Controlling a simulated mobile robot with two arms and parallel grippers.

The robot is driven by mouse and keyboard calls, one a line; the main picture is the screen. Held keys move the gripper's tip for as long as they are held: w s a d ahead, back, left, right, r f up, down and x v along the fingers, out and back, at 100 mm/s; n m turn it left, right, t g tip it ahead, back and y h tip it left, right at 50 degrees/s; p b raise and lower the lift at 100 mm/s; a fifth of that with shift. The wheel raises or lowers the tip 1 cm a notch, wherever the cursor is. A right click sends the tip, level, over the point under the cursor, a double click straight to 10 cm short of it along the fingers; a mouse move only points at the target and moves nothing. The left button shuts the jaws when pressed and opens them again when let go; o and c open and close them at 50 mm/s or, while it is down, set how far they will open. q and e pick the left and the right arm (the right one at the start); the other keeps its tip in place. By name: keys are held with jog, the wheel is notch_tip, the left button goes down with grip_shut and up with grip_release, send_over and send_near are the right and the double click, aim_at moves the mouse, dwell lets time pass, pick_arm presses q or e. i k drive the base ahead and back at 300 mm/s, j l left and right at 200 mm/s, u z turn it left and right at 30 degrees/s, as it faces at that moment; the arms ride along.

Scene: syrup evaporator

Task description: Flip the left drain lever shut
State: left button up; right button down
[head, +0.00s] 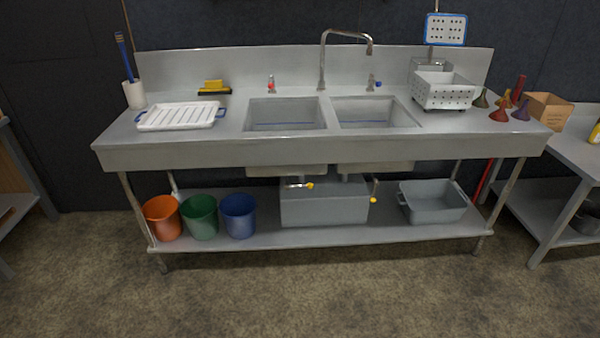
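In the head view a steel sink stands ahead with two basins, the left basin (285,114) and the right basin (370,112). Below the basins are two small yellow drain levers. The left drain lever (310,185) sits under the left basin, in front of the top of a grey box, and appears to lie roughly sideways. The right drain lever (374,198) sits under the right basin at the box's right end and appears to hang downward. Both are too small to tell finer detail. Neither of my grippers shows in the view.
The grey box (322,207) stands on the lower shelf (270,241), right of orange (162,217), green (199,216) and blue (238,215) buckets. A grey tub (433,201) stands to its right. The floor in front is clear. A side table (575,150) is at right.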

aim_at(288, 186)
jog(key=i+j, duration=0.4)
jog(key=i, duration=0.2)
jog(key=i+j, duration=0.4)
jog(key=i, duration=0.2)
